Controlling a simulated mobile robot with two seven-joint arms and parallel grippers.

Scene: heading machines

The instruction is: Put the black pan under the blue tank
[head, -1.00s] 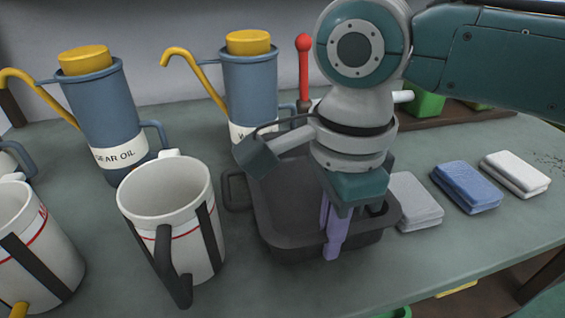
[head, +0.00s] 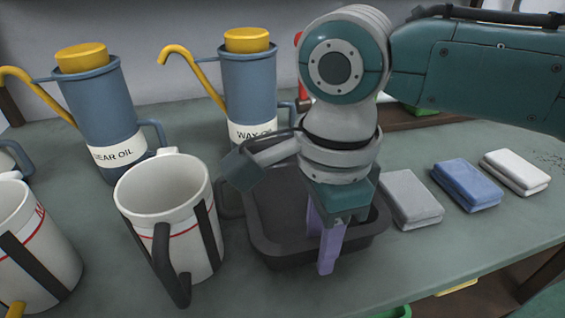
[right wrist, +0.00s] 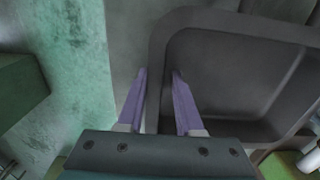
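The black pan (head: 275,254) sits on the bench in front of the blue wax oil tank (head: 250,95), apart from it. A blue gear oil tank (head: 100,110) stands to the left. Both have yellow lids and hooked yellow pipes. My right gripper (head: 321,245) is at the pan's near wall, one purple finger inside and one outside. In the right wrist view, its fingers (right wrist: 160,78) stand apart, straddling the pan's rim (right wrist: 170,30); firm contact on both sides does not show. My right wrist hides part of the pan. My left gripper is out of view.
White mugs (head: 165,190) with dark straps stand left of the pan. Grey (head: 410,197), blue (head: 467,184) and white (head: 515,172) folded cloths or sponges lie to the right. The bench's front edge runs close before the pan.

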